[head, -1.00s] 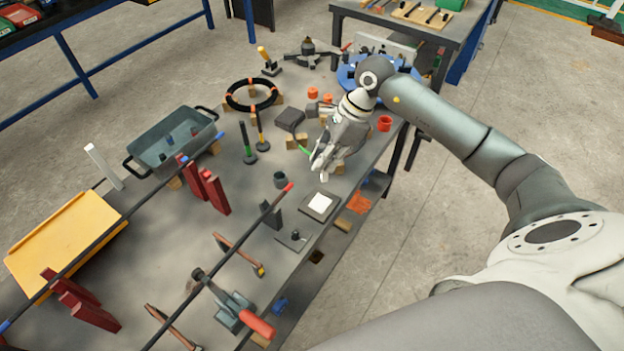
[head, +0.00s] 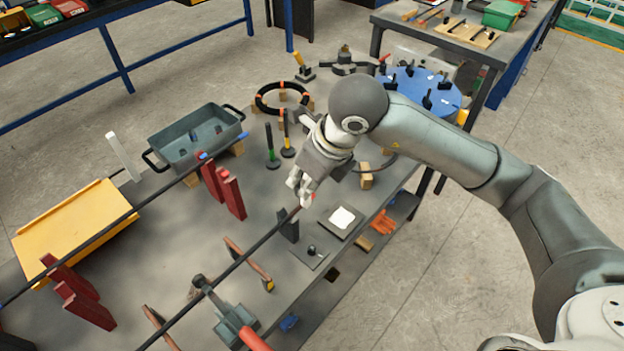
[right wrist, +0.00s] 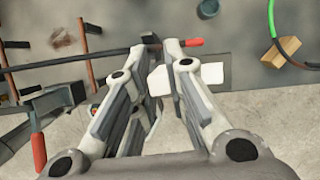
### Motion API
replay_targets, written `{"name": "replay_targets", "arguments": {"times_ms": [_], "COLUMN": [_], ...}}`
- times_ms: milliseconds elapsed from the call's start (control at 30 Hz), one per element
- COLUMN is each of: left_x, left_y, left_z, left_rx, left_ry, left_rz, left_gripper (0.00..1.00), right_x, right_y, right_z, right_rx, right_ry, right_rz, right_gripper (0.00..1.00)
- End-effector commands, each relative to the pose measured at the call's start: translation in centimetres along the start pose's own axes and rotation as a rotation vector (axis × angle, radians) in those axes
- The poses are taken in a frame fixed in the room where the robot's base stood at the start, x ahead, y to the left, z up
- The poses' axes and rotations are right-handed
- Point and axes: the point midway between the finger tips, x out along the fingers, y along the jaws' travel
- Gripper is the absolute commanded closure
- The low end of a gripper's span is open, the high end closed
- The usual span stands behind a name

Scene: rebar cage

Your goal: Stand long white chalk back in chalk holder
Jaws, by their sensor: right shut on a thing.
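My right gripper (head: 304,192) is over the table, beside the red end of a long dark rod in the head view. In the right wrist view its fingers (right wrist: 158,46) are close together, with the dark rod (right wrist: 75,60) and its red tip (right wrist: 193,43) crossing at the fingertips. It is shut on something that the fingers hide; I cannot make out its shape. I cannot clearly identify the chalk or the chalk holder. An upright white bar (head: 123,155) stands at the table's left; I cannot tell whether it is chalk. My left gripper is not in view.
A dark pad with a white patch (head: 343,218) lies near the table's right edge. A grey tray (head: 165,153), red blocks (head: 232,195), a black ring (head: 262,99) and a yellow tray (head: 75,228) stand around. Long rods cross the left and front.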

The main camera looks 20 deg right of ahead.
Motion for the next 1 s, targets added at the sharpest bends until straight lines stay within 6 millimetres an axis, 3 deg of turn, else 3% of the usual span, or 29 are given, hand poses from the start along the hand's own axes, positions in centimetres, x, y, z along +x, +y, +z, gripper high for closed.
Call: {"name": "replay_targets", "arguments": {"times_ms": [200,600,767,1000], "left_x": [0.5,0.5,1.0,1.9], "left_y": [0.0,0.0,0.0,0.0], "left_z": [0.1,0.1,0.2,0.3], "left_rx": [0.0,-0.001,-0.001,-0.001], "left_ry": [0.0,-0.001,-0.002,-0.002], "left_rz": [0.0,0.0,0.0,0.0], "left_gripper": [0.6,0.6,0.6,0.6], "right_x": [-0.3,-0.2,1.3,4.7], "right_y": [1.2,1.2,-0.3,-4.1], "right_z": [0.4,0.5,1.3,3.5], "right_rx": [0.052,0.063,0.066,0.066], "right_ry": [-0.001,0.001,0.003,0.003], "right_rz": [-0.023,-0.025,-0.025,-0.025], "right_gripper": [1.0,1.0,1.0,1.0]}}
